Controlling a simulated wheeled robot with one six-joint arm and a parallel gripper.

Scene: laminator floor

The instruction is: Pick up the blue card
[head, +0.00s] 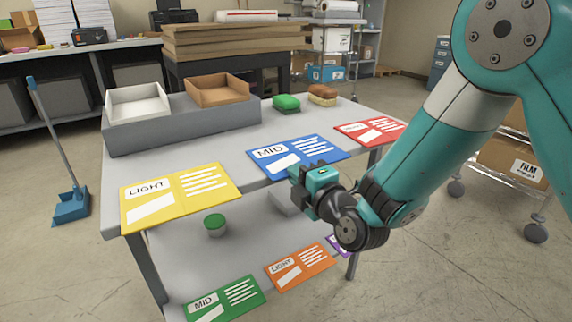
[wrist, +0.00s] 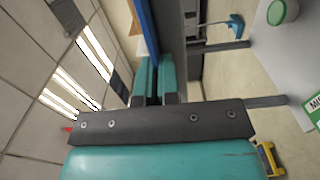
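The blue card (head: 296,154), marked MID, lies flat on the grey table top between the yellow and red cards, its front edge at the table's front edge. In the head view my gripper (head: 309,184) is at that front edge, toward the right part of the card. In the wrist view the card (wrist: 146,30) is a thin blue strip seen edge-on, running to the gap between my gripper's fingers (wrist: 156,75). The fingers are close together, with the card's edge between them. The contact itself is partly hidden. I cannot see the card raised off the table.
The yellow LIGHT card (head: 180,197) and red card (head: 370,131) lie along the same front edge. Behind are a white tray (head: 138,104), a brown tray (head: 217,90), and a green block (head: 286,103). The lower shelf holds a green-lidded jar (head: 215,226) and green, orange and purple cards.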

